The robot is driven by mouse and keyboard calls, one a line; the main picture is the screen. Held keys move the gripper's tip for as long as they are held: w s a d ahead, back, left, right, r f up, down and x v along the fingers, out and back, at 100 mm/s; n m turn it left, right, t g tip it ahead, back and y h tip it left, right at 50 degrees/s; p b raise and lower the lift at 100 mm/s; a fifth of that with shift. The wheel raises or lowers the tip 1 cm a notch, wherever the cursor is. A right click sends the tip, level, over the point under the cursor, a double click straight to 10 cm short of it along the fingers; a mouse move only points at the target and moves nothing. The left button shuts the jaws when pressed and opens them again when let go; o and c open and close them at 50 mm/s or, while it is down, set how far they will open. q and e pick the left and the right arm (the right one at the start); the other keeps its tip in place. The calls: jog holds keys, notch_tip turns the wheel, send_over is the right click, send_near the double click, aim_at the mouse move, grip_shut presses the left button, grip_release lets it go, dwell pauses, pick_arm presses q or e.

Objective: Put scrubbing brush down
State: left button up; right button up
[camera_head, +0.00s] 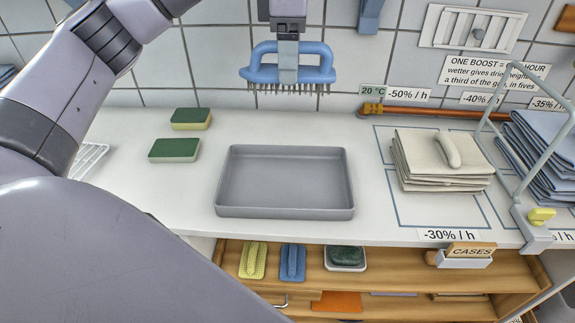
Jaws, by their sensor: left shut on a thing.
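The scrubbing brush (262,74) is blue with a looped handle and dark bristles pointing down. My left gripper (288,68) is shut on its handle and holds it in the air, in front of the tiled wall. The brush is above and behind a grey rectangular tray (346,209), which stands empty on the white counter. The brush appears level and touches nothing below it. My right gripper is not in view.
Two green-and-yellow sponges (174,150) lie left of the tray. Folded cream cloths (420,175) and blue cloths (545,150) lie right, near a wire frame (490,110). A wooden shelf (390,281) below holds brushes and a soap dish. My arm covers the lower left.

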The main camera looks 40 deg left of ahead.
aim_at(289, 93)
pick_arm(q)
notch_tip(289, 93, down, 6)
jog(key=shift+s+f+b, duration=0.1)
jog(key=shift+b, duration=0.45)
notch_tip(289, 93, down, 13)
jog(key=shift+p, duration=0.35)
jog(key=shift+f, duration=0.15)
jog(key=o, duration=0.6)
jog(key=shift+o, duration=0.3)
